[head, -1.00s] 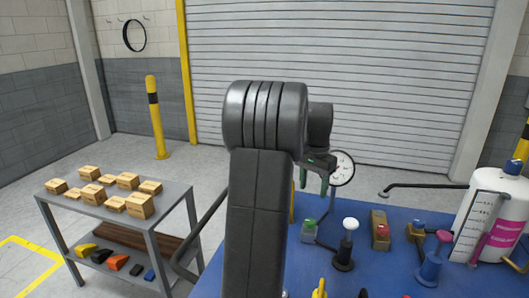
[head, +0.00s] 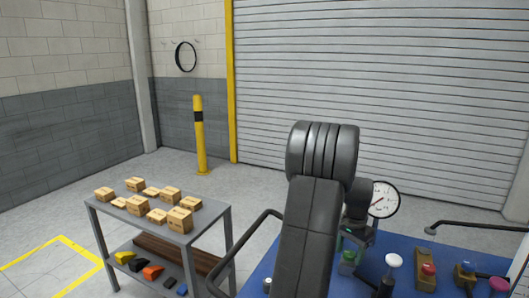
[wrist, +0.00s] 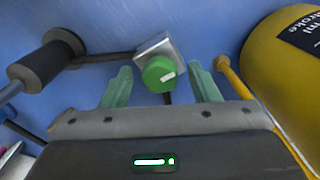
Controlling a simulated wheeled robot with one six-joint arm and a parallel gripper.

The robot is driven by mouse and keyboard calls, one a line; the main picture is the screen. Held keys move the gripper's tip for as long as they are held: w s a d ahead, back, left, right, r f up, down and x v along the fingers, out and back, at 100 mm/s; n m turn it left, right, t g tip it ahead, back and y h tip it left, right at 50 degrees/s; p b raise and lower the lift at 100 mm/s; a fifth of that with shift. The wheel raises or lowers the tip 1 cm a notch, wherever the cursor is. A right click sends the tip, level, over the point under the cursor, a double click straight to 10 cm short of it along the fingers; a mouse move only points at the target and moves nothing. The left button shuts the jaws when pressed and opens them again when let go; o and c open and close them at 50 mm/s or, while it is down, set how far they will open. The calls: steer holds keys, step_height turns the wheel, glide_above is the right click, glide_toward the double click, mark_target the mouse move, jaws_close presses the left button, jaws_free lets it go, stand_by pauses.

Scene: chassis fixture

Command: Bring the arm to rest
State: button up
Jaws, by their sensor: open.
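My gripper (wrist: 161,82) shows in the wrist view with its two green fingers apart and nothing gripped between them. In the head view my dark arm rises from the bottom, right of centre, and bends over at a thick ribbed joint. It hides much of the wrist there, and the fingers are hard to make out.
A blue bench (head: 262,270) carries a white dial gauge (head: 383,199), a white knob (head: 393,261), a red button (head: 428,269) and a dark pipe (head: 480,226). A yellow cylinder (wrist: 270,70) stands close right in the wrist view. A grey cart (head: 226,228) with boxes stands left.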

steer(key=shift+r, duration=0.1)
step_height(320, 180, up, 13)
step_height(320, 180, down, 13)
steer(key=shift+f, duration=0.2)
steer(key=n, duration=0.4)
steer(key=shift+n, duration=0.4)
steer(key=n+b, duration=0.1)
steer(key=n, duration=0.3)
steer(key=shift+s+d+n, duration=0.1)
steer(key=shift+d+n, duration=0.05)
steer(key=shift+n, duration=0.15)
steer(key=n, duration=0.5)
steer(key=shift+b, duration=0.35)
steer(key=shift+d+r+n+b, duration=0.1)
steer(key=shift+n+b, duration=0.2)
steer(key=shift+n, duration=1.5)
